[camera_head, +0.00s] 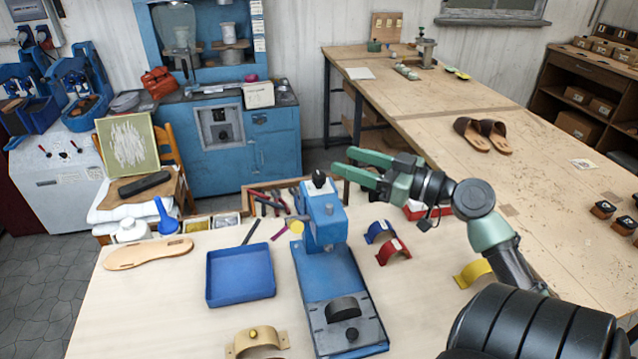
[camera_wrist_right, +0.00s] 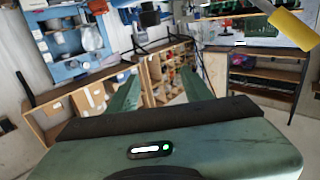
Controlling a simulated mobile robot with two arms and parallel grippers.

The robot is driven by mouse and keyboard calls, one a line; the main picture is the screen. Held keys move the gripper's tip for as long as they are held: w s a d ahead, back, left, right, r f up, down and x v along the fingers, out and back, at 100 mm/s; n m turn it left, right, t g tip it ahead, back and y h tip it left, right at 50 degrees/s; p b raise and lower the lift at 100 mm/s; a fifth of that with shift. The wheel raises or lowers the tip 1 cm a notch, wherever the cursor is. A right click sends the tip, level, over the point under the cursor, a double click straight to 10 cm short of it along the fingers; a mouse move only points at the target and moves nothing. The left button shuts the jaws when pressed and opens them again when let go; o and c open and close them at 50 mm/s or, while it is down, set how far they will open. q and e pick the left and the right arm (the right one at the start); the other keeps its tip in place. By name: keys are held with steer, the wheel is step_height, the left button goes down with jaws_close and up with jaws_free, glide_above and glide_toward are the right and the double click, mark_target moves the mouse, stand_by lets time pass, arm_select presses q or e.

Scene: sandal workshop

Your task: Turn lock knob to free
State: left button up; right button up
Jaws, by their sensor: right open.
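A blue press (camera_head: 327,222) stands on the near workbench. My left gripper is not in view.
A blue tray (camera_head: 240,275) and a tan sole (camera_head: 148,253) lie left of the press. A yellow form (camera_head: 258,343) is at the front. Blue and red arched forms (camera_head: 393,250) lie to its right. A tool rack (camera_head: 268,200) stands behind.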

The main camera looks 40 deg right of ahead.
steer(key=b, duration=0.5)
glide_toward(319, 174)
steer(key=w, duration=0.2)
steer(key=p+x, duration=0.1)
steer(key=x, duration=0.1)
steer(key=p+x, duration=0.1)
steer(key=x, duration=0.1)
steer(key=p+x, duration=0.1)
steer(key=x, duration=0.1)
steer(key=shift+w+a+r+p, duration=0.15)
steer(key=shift+w+a+p, duration=0.15)
steer(key=shift+a, duration=0.1)
steer(key=shift+w+a, duration=0.2)
steer(key=shift+w, duration=0.4)
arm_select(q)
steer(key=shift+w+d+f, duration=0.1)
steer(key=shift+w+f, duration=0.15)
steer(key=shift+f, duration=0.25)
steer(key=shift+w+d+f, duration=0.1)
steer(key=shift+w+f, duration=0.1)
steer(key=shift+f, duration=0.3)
